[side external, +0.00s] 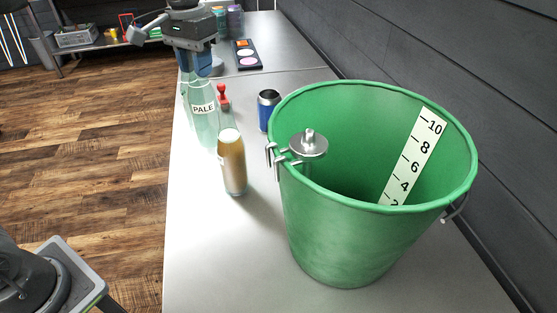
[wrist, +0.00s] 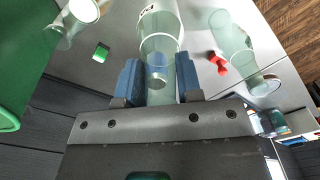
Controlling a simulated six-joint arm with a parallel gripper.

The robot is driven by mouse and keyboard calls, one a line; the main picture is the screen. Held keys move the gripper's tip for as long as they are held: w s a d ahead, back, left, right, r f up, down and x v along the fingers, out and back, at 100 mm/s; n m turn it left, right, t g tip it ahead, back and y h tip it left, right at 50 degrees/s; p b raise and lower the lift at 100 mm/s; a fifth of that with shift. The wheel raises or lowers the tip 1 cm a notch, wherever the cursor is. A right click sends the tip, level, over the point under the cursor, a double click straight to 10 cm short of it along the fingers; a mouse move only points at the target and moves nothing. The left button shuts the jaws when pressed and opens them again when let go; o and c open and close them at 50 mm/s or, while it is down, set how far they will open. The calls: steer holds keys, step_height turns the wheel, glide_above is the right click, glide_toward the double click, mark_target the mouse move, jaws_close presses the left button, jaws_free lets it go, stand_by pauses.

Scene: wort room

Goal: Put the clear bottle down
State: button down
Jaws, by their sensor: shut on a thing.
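The clear bottle (side external: 204,128) is pale green glass with a white PALE label. My gripper (side external: 203,68) is above it, shut on its neck. In the wrist view the bottle (wrist: 160,45) stretches away between the two blue fingers of my gripper (wrist: 159,82). It looks upright in the side view, near the bench's left edge. I cannot tell whether its base touches the bench.
A big green bucket (side external: 345,240) fills the right. The bench (side external: 215,260) is bare at front left.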

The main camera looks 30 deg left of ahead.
steer(key=w+d+r, duration=0.2)
steer(key=d+r, duration=0.1)
steer(key=d, duration=1.3)
step_height(320, 180, down, 10)
steer(key=shift+a+r, duration=0.2)
steer(key=shift+f, duration=0.1)
steer(key=c, duration=0.8)
jaws_free()
steer(key=shift+r, duration=6.1)
